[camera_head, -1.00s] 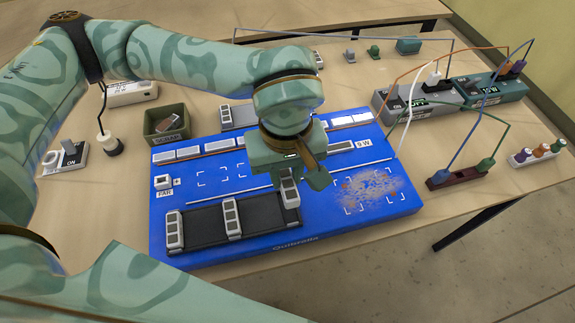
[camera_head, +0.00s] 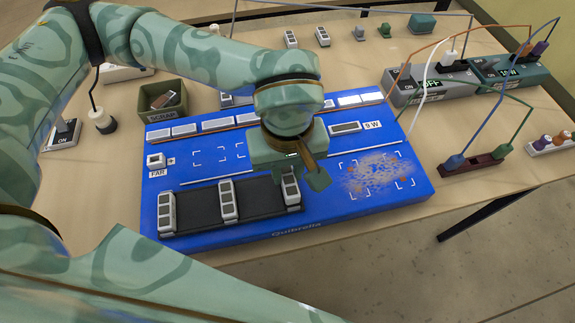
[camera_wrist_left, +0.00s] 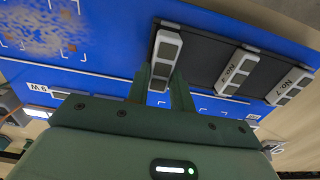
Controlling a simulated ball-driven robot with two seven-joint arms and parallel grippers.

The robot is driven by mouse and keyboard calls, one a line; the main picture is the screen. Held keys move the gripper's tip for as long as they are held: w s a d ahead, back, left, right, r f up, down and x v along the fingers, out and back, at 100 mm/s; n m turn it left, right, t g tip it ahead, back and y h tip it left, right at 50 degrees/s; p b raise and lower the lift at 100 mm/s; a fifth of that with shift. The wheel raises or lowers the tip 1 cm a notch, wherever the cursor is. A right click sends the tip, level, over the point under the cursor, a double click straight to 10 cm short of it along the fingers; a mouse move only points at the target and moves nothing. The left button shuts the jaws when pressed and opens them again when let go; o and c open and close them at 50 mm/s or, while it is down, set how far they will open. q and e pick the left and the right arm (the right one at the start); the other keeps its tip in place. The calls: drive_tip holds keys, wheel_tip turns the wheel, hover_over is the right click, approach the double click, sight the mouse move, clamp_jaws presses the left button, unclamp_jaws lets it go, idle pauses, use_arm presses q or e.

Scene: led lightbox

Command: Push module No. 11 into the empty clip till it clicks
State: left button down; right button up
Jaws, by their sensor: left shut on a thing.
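My left gripper (camera_head: 300,178) is shut on a white-and-grey module (camera_head: 291,190) at the right end of the black strip (camera_head: 258,203) on the blue board. In the left wrist view the held module (camera_wrist_left: 165,50) stands between the fingertips (camera_wrist_left: 160,88). Its label is not readable, so I cannot confirm it is No. 11. It lines up with two like modules on the strip, at its middle (camera_head: 228,201) and left end (camera_head: 166,214). The clip under the held module is hidden; I cannot tell whether it is fully seated. My right gripper is not in view.
The blue board (camera_head: 330,205) carries a row of pale panels (camera_head: 215,124) and a dirty patch at right. A scrap bin (camera_head: 162,98) stands behind left. Power units (camera_head: 430,85) and a wired terminal block (camera_head: 475,163) stand right. Loose modules (camera_head: 291,39) lie at the back.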

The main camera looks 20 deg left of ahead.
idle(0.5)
use_arm(q)
drive_tip(key=shift+f+b, duration=0.75)
drive_tip(key=shift+f, duration=0.25)
drive_tip(key=c, duration=1.1)
unclamp_jaws()
drive_tip(key=shift+c, duration=0.2)
drive_tip(key=shift+r+p, duration=2.4)
drive_tip(key=shift+r, duration=1.65)
drive_tip(key=shift+f, duration=0.1)
